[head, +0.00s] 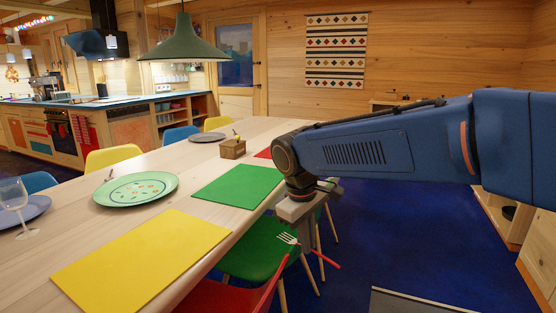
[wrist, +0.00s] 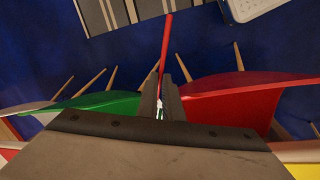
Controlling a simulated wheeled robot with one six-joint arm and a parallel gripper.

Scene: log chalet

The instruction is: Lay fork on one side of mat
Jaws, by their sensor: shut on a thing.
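A fork with a red handle and pale tines (head: 325,259) is held in my gripper (head: 305,238), off the table's near edge and above the chairs. In the wrist view the fork's red handle (wrist: 166,42) points up from between the closed fingers (wrist: 161,96). A yellow mat (head: 143,262) lies at the near end of the table, and a green mat (head: 240,186) lies beyond it. Part of a red mat (head: 264,153) shows farther along, partly hidden by my arm.
The wooden table (head: 70,207) also bears a green patterned plate (head: 136,189), a wine glass (head: 14,200), a blue plate (head: 32,208) and a small wooden box (head: 232,148). A green chair (head: 262,249) and a red chair (head: 235,296) stand along the near edge. A green lamp (head: 184,42) hangs above.

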